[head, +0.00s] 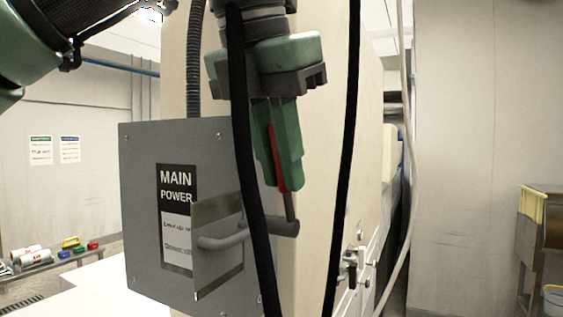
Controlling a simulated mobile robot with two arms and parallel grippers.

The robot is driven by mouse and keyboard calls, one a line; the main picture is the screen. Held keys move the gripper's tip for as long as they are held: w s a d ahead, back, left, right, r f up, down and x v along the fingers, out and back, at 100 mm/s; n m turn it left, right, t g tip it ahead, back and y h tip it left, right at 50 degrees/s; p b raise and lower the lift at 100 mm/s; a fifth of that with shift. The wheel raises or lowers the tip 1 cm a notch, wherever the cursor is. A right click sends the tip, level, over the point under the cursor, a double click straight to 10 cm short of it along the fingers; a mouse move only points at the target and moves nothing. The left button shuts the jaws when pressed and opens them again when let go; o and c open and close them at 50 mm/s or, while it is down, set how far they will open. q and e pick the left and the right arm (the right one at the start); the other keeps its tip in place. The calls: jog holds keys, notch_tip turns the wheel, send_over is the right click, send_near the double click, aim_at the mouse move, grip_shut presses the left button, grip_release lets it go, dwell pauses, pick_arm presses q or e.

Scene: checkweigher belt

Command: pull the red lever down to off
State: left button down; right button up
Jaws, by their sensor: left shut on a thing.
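The red lever (277,162) stands upright, tilted a little to the left at its top. Its thin metal rod runs down to a round grey pivot (286,227) at the right of the grey MAIN POWER box (140,215). My left gripper (281,176) comes down from above, with its green fingers shut on the red lever's grip. Part of the grip shows along the fingers; the rest is hidden by them. My right gripper is not in view.
Black cables cross in front of the box and the beige cabinet (322,130). A low shelf with small coloured items (73,243) stands far left. Open floor lies at the right.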

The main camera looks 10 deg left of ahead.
pick_arm(q)
jog(key=s+f+t+b, duration=0.1)
jog(key=t+b, duration=0.1)
jog(key=b, duration=0.3)
jog(key=s+f+t+h+b, duration=0.1)
jog(key=t+b, duration=0.1)
jog(key=b, duration=0.4)
jog(key=s+a+f+t+h+b, duration=0.1)
jog(key=s+t+b, duration=0.1)
jog(key=b, duration=0.3)
jog(key=shift+a+t, duration=0.1)
jog(key=shift+t, duration=0.3)
jog(key=c, duration=1.4)
grip_release()
jog(key=shift+w, duration=0.15)
jog(key=shift+b+v, duration=0.4)
jog(key=shift+v, duration=3.5)
